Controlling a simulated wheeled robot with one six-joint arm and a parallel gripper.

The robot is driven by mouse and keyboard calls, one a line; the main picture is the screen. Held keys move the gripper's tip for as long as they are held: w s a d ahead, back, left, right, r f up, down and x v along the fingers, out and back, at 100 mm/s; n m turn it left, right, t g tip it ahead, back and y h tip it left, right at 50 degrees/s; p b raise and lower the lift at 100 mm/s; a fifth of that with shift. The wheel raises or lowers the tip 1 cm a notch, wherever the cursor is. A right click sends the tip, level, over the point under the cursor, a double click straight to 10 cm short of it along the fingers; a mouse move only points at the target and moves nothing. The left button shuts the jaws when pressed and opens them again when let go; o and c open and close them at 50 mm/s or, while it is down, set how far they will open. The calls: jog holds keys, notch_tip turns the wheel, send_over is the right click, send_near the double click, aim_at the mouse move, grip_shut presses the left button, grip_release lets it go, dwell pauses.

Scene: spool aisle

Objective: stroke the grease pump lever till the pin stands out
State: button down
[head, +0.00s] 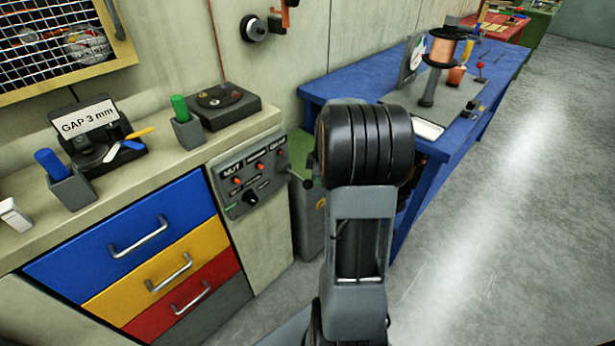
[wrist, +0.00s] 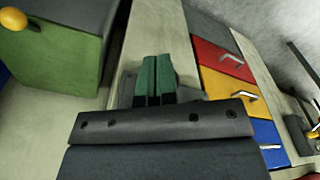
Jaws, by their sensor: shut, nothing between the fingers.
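My gripper (wrist: 157,64) is shut and empty in the wrist view, its two green fingers side by side over a pale surface. At the upper left of that view stands a green box (wrist: 55,65) with a dark top, apart from the fingers. A yellow ball knob (wrist: 12,19) shows by it at the picture's edge; I cannot tell whether it belongs to the pump lever. In the head view my own arm hides the gripper. A dark knob on a short lever (head: 307,183) sticks out beside the control panel. I cannot make out the pin.
The control panel (head: 250,172) sits right of the coloured drawers (head: 140,236). The counter (head: 150,165) bears a GAP 3 mm sign (head: 88,121), cups and a dark device (head: 222,103). A blue bench (head: 345,82) stands behind my arm. The floor (head: 500,200) at right is clear.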

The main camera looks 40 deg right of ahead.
notch_tip(320, 180, up, 14)
jog(key=s+p, duration=0.1)
jog(key=p, duration=0.1)
jog(key=shift+d+f, duration=0.15)
jog(key=shift+d, duration=0.3)
dwell(1.4)
